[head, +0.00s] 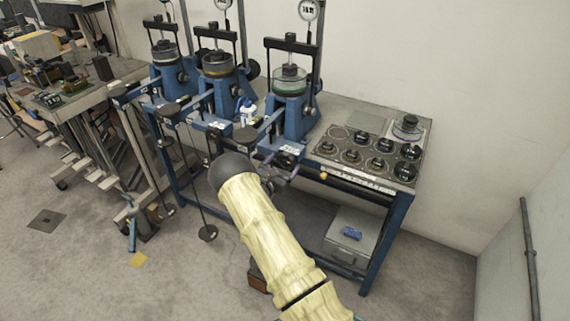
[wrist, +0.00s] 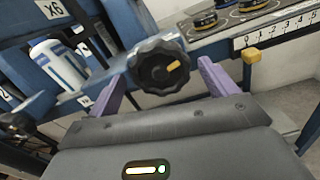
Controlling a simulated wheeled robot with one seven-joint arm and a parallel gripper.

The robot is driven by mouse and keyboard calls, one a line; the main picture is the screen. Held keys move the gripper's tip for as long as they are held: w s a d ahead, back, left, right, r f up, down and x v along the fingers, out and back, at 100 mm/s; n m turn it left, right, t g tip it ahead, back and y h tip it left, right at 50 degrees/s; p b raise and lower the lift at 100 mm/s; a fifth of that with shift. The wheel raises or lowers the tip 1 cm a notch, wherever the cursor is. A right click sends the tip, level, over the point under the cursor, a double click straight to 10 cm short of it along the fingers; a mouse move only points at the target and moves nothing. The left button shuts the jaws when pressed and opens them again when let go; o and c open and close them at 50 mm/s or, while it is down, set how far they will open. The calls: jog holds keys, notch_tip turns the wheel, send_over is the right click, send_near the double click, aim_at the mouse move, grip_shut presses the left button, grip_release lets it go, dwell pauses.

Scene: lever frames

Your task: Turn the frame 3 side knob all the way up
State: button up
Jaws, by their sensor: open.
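A black lobed knob (wrist: 160,68) with a yellow mark right of its centre faces me in the wrist view, at the front of a blue frame. My gripper (wrist: 159,80) is open, its purple fingers to the left and right of the knob, with visible gaps. In the head view my gripper (head: 279,167) is at the front edge of the bench, below the rightmost blue lever frame (head: 292,115). The knob is small and dark there, partly lost among the fingers. I cannot read a frame number, so I cannot tell that this is frame 3.
Two more blue lever frames (head: 222,92) stand to the left, with hanging rods and weights in front. A white-and-blue bottle (wrist: 57,65) stands left of the knob. A numbered scale (wrist: 280,32) and a yellow knob (wrist: 251,56) are on the right. Black weights (head: 377,165) lie on the bench.

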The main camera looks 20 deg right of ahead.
jog(key=c, duration=1)
jog(key=shift+w, duration=0.1)
jog(key=shift+m+b, duration=0.3)
jog(key=shift+b, duration=0.35)
jog(key=o, duration=1)
